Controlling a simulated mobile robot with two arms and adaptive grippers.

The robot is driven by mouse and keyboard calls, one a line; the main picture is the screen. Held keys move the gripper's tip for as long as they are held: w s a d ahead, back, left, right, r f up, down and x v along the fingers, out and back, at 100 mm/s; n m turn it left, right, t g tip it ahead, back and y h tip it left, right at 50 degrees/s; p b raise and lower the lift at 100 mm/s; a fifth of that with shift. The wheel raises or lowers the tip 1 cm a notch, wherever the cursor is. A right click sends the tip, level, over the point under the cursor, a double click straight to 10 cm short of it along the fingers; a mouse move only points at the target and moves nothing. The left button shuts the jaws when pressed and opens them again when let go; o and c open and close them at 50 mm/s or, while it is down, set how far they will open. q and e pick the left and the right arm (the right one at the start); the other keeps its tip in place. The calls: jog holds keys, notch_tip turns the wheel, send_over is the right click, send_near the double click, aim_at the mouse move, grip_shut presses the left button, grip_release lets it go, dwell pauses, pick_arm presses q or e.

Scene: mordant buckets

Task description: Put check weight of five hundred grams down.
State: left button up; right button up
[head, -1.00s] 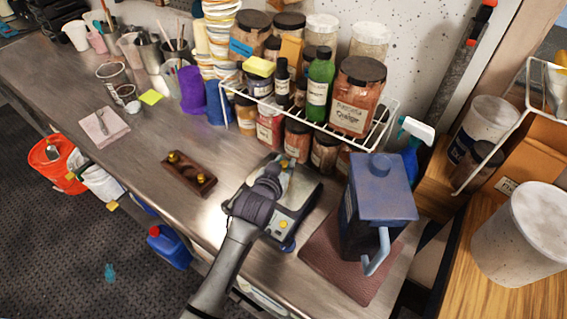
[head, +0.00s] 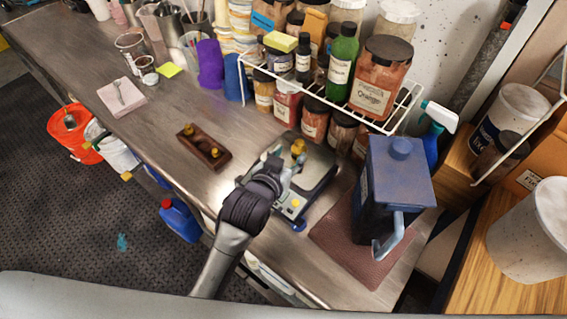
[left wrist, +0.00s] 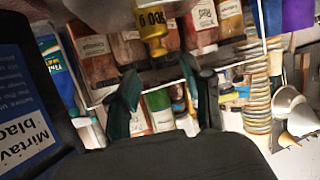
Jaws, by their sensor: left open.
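The brass check weight (head: 298,148) stands on the pan of the balance (head: 318,168) on the steel bench. In the left wrist view it shows at the top edge, with "500" marked on its yellow body (left wrist: 151,22). My left gripper (head: 284,168) is on the near side of the weight, over the balance. In the left wrist view its two dark fingers (left wrist: 164,84) are spread with nothing between them, and the weight lies beyond their tips. My right gripper is in neither view.
A wooden weight block (head: 203,148) with brass weights sits left of the balance. A blue tin (head: 395,185) on a brown mat (head: 335,238) stands close on the right. A white wire rack (head: 392,118) of jars stands behind. Bare bench lies left of the block.

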pick_arm(q)
jog(key=shift+v, duration=1.65)
jog(key=shift+f, duration=0.1)
jog(key=s+a+f+n+g+y, duration=0.1)
jog(key=s+a+f+g+y, duration=0.1)
jog(key=s+a+f+g, duration=0.55)
jog(key=s+a+f+n+g+y, duration=0.1)
jog(key=s+a+f+g+y, duration=0.1)
jog(key=s+a, duration=0.95)
jog(key=s+d+f+g+b, duration=0.1)
jog(key=s+f+b, duration=0.15)
jog(key=f, duration=1.45)
jog(key=s+d+f+b, duration=0.1)
jog(key=s+f+b, duration=0.15)
jog(key=f, duration=1.35)
jog(key=s+a+f+g+b, duration=0.1)
jog(key=s+a+f+b, duration=0.1)
jog(key=s+f, duration=1.4)
jog(key=shift+a+f+m, duration=0.25)
jog(key=shift+a+m, duration=0.15)
jog(key=shift+a, duration=0.05)
